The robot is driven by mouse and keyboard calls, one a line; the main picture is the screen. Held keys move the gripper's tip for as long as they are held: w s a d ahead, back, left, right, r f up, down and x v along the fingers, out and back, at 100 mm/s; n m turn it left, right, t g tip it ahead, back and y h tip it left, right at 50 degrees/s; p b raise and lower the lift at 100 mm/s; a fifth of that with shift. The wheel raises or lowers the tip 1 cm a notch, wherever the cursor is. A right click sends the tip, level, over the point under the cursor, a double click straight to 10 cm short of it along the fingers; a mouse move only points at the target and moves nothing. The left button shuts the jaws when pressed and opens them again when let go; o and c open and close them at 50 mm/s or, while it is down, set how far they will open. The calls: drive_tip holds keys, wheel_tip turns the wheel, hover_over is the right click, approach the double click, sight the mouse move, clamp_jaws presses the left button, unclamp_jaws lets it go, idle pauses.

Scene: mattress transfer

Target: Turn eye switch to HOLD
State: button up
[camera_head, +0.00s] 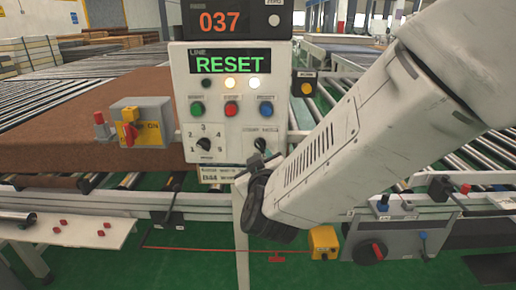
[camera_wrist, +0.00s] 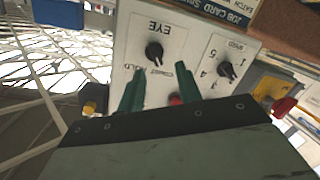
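The eye switch is a black knob (camera_wrist: 154,53) on a pale control panel (camera_wrist: 192,30), seen upside down in the wrist view. The word EYE stands beside it, and HOLD is printed at its lower left there. In the head view it is the right-hand black knob (camera_head: 260,144) on the panel's lower part. I cannot tell clearly where its pointer aims. My gripper (camera_wrist: 159,80) is open, its two dark green fingers apart with nothing held. The fingertips point at the panel near the knob. In the head view the gripper (camera_head: 257,164) is just below the knob, partly hidden by my wrist.
A numbered dial (camera_head: 204,145) sits left of the switch, with green, red (camera_head: 231,109) and blue buttons above. The display (camera_head: 227,61) reads RESET. A yellow ON switch box (camera_head: 141,122) stands left before a brown mattress (camera_head: 70,140). Rollers and rails run below.

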sight(258, 146)
drive_tip(key=shift+t+h, duration=0.7)
drive_tip(key=w, duration=0.7)
drive_tip(key=shift+a+f, duration=0.1)
drive_tip(key=shift+a, duration=0.1)
drive_tip(key=shift+s, duration=0.1)
clamp_jaws()
